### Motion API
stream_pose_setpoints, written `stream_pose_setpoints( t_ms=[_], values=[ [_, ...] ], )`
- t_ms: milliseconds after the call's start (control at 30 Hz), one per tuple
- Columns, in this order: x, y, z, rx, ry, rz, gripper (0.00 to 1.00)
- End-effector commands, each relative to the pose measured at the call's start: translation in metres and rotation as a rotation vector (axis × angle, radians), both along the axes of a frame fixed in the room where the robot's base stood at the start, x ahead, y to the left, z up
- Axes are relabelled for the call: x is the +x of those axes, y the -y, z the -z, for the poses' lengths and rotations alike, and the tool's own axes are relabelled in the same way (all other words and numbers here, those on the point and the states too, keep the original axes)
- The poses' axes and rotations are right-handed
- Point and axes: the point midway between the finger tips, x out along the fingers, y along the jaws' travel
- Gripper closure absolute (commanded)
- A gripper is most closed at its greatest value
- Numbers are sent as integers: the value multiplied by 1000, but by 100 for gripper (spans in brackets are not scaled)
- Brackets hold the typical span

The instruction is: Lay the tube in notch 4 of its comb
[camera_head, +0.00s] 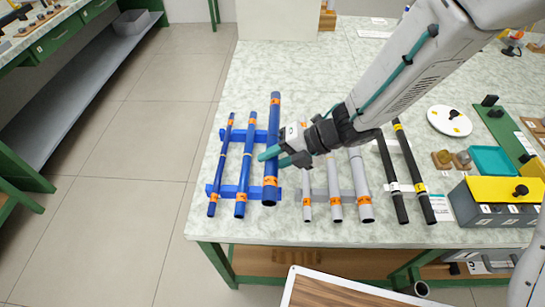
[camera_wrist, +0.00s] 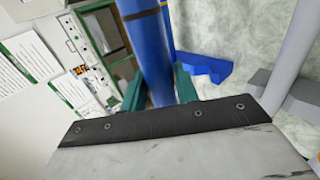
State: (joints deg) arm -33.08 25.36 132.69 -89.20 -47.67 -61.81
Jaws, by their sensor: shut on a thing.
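My gripper (camera_head: 272,157) is shut on a thick blue tube (camera_head: 274,120) with orange bands, gripping it near its middle. The tube also shows in the wrist view (camera_wrist: 152,55) between the teal fingers (camera_wrist: 160,84). It lies lengthwise over the right side of the blue comb (camera_head: 228,190); I cannot tell whether it touches the comb. Part of the comb shows beside the tube in the wrist view (camera_wrist: 205,69). Two thinner blue tubes, a thin one (camera_head: 222,160) and a middle one (camera_head: 246,160), lie across the comb to the left. The notch under the held tube is hidden.
Just right, several pale grey tubes (camera_head: 333,185) lie on a grey comb (camera_head: 320,192), partly behind my arm. Two black rods (camera_head: 412,170) lie beyond. A grey box with a yellow lid (camera_head: 497,190) stands at the right. The bench's left edge is close to the blue comb.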

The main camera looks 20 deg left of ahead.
Motion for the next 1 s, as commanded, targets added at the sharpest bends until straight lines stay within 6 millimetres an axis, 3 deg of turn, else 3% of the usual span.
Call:
stream_pose_setpoints(
  t_ms=[500, 1000],
  values=[
    [0, 0, 51, -2, -4, 1, 83],
    [0, 0, 57, 0, -1, 0, 83]
  ],
)
